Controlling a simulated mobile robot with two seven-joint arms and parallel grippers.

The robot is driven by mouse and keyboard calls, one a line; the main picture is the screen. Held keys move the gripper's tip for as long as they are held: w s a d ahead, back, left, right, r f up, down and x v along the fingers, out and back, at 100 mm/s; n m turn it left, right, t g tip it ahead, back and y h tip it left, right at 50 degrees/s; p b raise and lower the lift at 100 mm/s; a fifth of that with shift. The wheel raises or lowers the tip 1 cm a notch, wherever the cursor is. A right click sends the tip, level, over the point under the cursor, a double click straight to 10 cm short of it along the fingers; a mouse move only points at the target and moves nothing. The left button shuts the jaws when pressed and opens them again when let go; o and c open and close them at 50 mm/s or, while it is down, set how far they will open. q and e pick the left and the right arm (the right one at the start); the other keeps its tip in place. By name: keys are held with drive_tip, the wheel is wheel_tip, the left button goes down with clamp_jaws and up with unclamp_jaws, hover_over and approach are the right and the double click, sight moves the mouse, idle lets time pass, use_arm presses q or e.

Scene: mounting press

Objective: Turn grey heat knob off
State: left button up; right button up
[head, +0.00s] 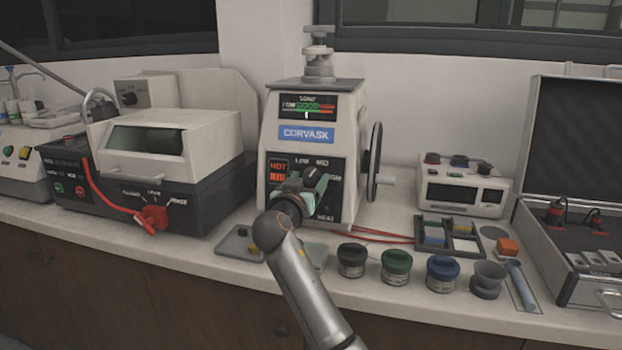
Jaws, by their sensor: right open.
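The white mounting press (314,109), labelled CORVASK, stands on the counter in the middle of the head view. Its black front panel has a red lit HOT display (278,170) and LOW, MID and HEAT lettering around the heat knob (313,177). The knob shows as a small dark shape, partly covered by my gripper, so its pointer setting cannot be read. My right gripper (308,184) is open right at the knob, with its greenish fingers beside it. Whether they touch the knob cannot be told. My left gripper is not in view.
A handwheel (374,160) sticks out on the press's right side. Several lidded jars, including a green one (396,264), stand along the front right. A cutting machine (165,150) with a red lever (154,216) stands left. An open case (575,200) is far right.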

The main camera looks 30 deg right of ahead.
drive_tip(key=shift+c, duration=0.2)
clamp_jaws()
idle(0.6)
